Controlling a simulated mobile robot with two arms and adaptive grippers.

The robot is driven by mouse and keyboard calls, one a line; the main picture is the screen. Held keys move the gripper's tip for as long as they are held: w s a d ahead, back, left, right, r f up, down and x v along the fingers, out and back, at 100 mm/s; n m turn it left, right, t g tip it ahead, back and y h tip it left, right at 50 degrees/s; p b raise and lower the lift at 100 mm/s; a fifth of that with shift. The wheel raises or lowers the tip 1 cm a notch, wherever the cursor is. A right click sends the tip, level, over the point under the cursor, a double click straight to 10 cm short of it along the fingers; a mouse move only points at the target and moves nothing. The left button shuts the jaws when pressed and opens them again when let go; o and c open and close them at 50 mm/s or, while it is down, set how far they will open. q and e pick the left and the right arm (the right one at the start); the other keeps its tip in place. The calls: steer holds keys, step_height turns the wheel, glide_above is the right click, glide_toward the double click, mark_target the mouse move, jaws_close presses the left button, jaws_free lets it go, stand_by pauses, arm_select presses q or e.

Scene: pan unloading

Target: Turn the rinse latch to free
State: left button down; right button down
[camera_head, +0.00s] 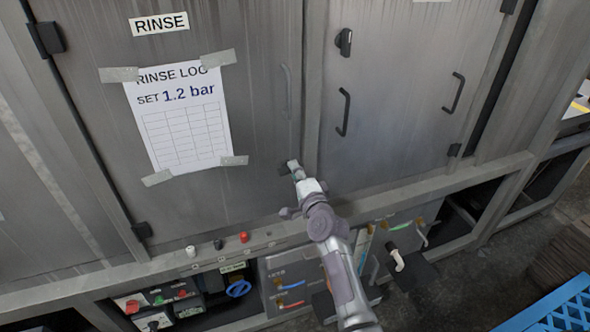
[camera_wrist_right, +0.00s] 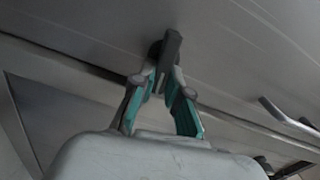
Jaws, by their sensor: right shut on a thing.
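The rinse door (camera_head: 245,130) is a grey metal panel under a RINSE label (camera_head: 159,23). The rinse latch (camera_wrist_right: 170,52) is a small dark bar on that door, near its lower right edge. My right gripper (camera_head: 293,166) reaches up to it from below and largely hides it in the head view. In the right wrist view the teal-lined fingers of the right gripper (camera_wrist_right: 163,82) are closed on the bar. The latch's exact angle in the head view is hard to tell. My left gripper is not in view.
A taped rinse log (camera_head: 180,115) hangs on the door, with a handle (camera_head: 287,90) to its right. The neighbouring door has a dark latch (camera_head: 345,42) and handles (camera_head: 343,112). Below are small knobs (camera_head: 244,237) and a control box (camera_head: 160,300). A blue crate (camera_head: 565,310) stands lower right.

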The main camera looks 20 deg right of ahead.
steer(key=shift+f+m, duration=0.1)
steer(key=shift+m, duration=0.5)
steer(key=c, duration=1.2)
jaws_free()
steer(key=shift+o, duration=0.2)
steer(key=shift+s, duration=0.1)
steer(key=s, duration=1.1)
steer(key=shift+s+d, duration=0.2)
steer(key=shift+s, duration=0.2)
